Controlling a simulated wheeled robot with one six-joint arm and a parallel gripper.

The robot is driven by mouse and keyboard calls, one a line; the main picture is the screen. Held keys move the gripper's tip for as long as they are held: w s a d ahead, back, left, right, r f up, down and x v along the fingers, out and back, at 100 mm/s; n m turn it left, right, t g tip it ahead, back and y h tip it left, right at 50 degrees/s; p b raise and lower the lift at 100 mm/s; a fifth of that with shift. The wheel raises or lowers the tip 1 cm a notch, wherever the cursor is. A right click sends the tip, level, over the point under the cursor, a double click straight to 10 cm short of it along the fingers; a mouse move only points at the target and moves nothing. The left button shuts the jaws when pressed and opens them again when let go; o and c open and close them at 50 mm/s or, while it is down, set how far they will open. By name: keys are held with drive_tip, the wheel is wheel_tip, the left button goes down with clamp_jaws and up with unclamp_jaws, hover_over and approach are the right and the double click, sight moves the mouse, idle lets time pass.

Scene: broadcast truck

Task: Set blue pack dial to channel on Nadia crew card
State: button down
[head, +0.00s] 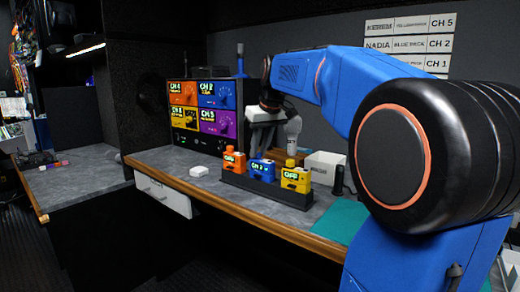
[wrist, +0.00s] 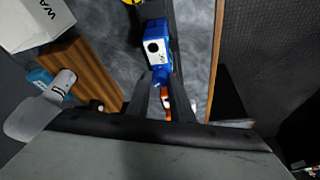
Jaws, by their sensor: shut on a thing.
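The blue pack (head: 262,171) stands upright in a dark rack (head: 268,190), between an orange pack (head: 234,163) and a yellow pack (head: 296,178). Its display appears to read CH 2; the other two appear to read OFF. The Nadia crew card (head: 408,44) on the wall reads BLUE PACK, CH 2. My gripper (head: 264,152) reaches down from above and is shut on the blue pack's dial, which the fingers hide in the head view. In the wrist view, the blue pack (wrist: 157,45) and its dial (wrist: 160,76) show between the dark fingers.
A panel of coloured channel units (head: 206,107) stands behind on the left. A small white block (head: 200,171) lies on the grey counter left of the rack. A white box (head: 323,166) and a wooden block (wrist: 85,75) stand close behind the packs.

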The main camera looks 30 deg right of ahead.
drive_tip(key=shift+m, duration=0.5)
drive_tip(key=c, duration=1.6)
unclamp_jaws()
drive_tip(key=shift+o, duration=0.2)
drive_tip(key=v, duration=1.7)
drive_tip(key=shift+a+r, duration=0.2)
drive_tip(key=shift+a, duration=0.25)
drive_tip(key=s+a+f, duration=0.4)
drive_tip(key=s+f, duration=0.3)
drive_tip(key=f, duration=0.6)
drive_tip(key=s+a+f, duration=0.5)
drive_tip(key=s+f, duration=0.3)
drive_tip(key=f, duration=0.6)
drive_tip(key=s+a+f+n, duration=0.1)
drive_tip(key=s+a+f, duration=0.4)
drive_tip(key=f, duration=0.9)
drive_tip(key=shift+s+a, duration=0.25)
drive_tip(key=shift+s, duration=0.95)
